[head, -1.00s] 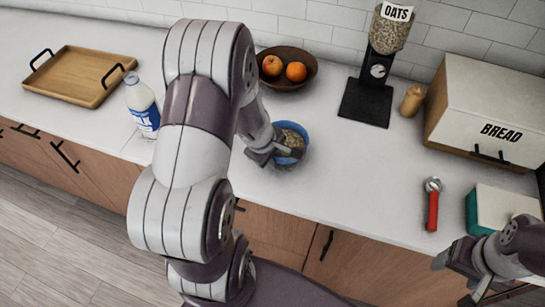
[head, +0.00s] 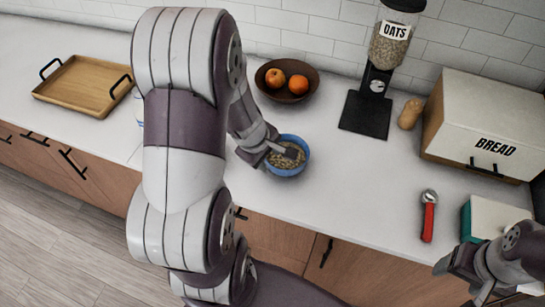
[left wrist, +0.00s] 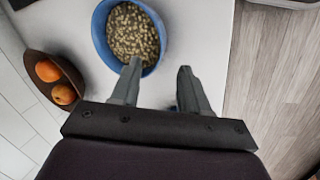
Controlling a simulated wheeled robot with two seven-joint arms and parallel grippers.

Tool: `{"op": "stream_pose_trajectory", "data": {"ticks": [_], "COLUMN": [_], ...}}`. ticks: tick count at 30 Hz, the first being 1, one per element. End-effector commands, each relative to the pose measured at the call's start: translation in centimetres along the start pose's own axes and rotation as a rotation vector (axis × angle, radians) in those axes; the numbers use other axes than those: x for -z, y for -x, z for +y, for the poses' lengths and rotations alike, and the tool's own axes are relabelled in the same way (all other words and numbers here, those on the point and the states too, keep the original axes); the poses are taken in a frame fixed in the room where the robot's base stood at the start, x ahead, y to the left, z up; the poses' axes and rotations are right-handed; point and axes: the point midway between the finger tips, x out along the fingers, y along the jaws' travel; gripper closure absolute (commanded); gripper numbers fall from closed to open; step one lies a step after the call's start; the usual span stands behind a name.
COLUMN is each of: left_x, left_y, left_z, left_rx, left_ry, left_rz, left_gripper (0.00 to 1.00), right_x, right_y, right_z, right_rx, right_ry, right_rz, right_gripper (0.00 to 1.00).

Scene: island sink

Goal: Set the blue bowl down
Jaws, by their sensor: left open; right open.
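The blue bowl (head: 288,172), filled with oat-like flakes, appears upright on the white counter in the head view. It also shows in the left wrist view (left wrist: 98,32). My left gripper (head: 277,156) is open at the bowl's near rim. In the left wrist view, one fingertip of this gripper (left wrist: 160,68) overlaps the rim and the other is outside the bowl. Whether a finger touches the rim is unclear. My right gripper (head: 458,284) is open at the lower right, away from the bowl.
A fruit bowl (head: 268,88) stands behind the blue bowl. An oats dispenser (head: 365,115), a bread box (head: 490,120) and a red-handled tool (head: 428,220) are to the right. A wooden tray (head: 80,88) is far left. The counter right of the bowl is clear.

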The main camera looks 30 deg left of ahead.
Motion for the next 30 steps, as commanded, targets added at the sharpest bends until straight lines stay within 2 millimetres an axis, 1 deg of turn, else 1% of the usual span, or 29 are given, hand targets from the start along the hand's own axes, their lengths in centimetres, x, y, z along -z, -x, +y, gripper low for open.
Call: {"op": "stream_pose_trajectory", "data": {"ticks": [1,3,5,7,8,9,11,12,15,16,18,19,29,30], "left_x": [0.0,0.0,-0.1,-1.7,-3.1,-5.2,-8.0,-9.3,-11.1,-11.3,-11.4,-11.4,-11.3,-11.3], "left_y": [1.5,2.4,3.0,3.6,3.9,4.4,5.3,5.9,6.9,7.1,7.3,7.3,7.3,7.3], "left_z": [0.2,0.1,0.1,0.3,0.4,0.3,-0.3,-0.9,-2.0,-2.2,-2.4,-2.4,-2.4,-2.4], "left_rx": [0.000,0.000,0.000,0.014,0.028,0.050,0.089,0.115,0.168,0.178,0.191,0.192,0.191,0.191], "left_ry": [0.001,0.001,-0.008,-0.143,-0.263,-0.462,-0.782,-0.977,-1.330,-1.392,-1.462,-1.470,-1.461,-1.461], "left_rz": [0.001,-0.001,-0.002,-0.026,-0.048,-0.079,-0.122,-0.142,-0.166,-0.168,-0.170,-0.170,-0.168,-0.168], "left_gripper": [0.55,0.55,0.55,0.55,0.55,0.55,0.55,0.55,0.55,0.55,0.55,0.55,0.55,0.55], "right_x": [0.1,0.2,0.2,0.2,0.2,0.2,0.2,0.2,0.2,0.2,0.2,0.2,0.2,0.2], "right_y": [1.0,1.4,1.5,1.6,1.6,1.6,1.5,1.5,1.5,1.5,1.5,1.5,1.5,1.5], "right_z": [0.0,0.0,0.0,0.0,0.0,0.0,0.0,0.0,0.0,0.0,0.0,0.0,0.0,0.0], "right_rx": [0.000,0.000,0.000,0.000,0.000,0.000,0.000,0.000,0.000,0.000,0.000,0.000,0.000,0.000], "right_ry": [0.000,0.000,0.000,0.000,0.000,0.000,0.000,0.000,0.000,0.000,0.000,0.000,0.000,0.000], "right_rz": [0.000,0.000,0.000,0.000,0.000,0.000,0.000,0.000,0.000,0.000,0.000,0.000,0.000,0.000], "right_gripper": [0.31,0.31,0.31,0.31,0.31,0.31,0.31,0.31,0.31,0.31,0.31,0.31,0.31,0.34]}}
